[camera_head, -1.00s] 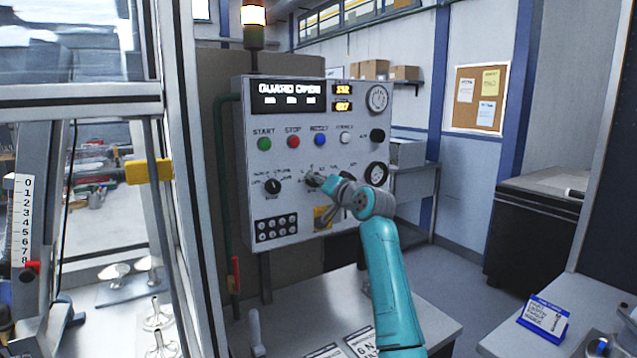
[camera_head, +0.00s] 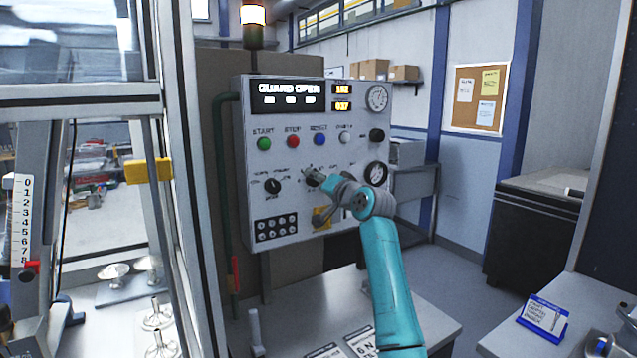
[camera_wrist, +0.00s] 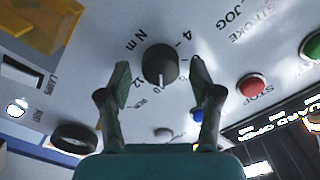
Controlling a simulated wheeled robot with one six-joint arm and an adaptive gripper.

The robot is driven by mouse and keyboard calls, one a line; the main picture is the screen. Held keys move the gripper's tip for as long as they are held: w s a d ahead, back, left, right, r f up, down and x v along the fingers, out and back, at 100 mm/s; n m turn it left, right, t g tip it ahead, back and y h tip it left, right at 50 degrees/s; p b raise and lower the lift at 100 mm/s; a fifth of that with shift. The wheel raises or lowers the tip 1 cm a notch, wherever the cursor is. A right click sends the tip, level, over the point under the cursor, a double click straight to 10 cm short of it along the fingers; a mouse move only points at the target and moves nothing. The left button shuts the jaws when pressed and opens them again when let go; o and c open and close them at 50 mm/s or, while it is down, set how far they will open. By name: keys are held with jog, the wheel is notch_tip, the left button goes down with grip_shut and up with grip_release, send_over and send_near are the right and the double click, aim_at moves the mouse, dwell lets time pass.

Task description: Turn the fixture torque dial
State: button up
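The torque dial (camera_wrist: 160,64) is a round black knob with a light pointer mark, next to the print "N m", "4" and "12" in the wrist view. Its mark points toward the bottom of that picture. My gripper (camera_wrist: 159,72) is open, with one finger on each side of the dial and visible gaps between. In the head view my gripper (camera_head: 319,178) is at the middle of the grey control panel (camera_head: 262,215) and partly covers the dial there.
A second black knob (camera_head: 272,186) is left of my gripper. Green (camera_head: 264,143), red (camera_head: 293,141) and blue (camera_head: 320,139) buttons are above it. A guard frame (camera_head: 183,170) stands to the left. A bench (camera_head: 300,315) lies below the panel.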

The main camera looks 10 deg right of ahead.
jog(key=v, duration=1.2)
dwell(0.3)
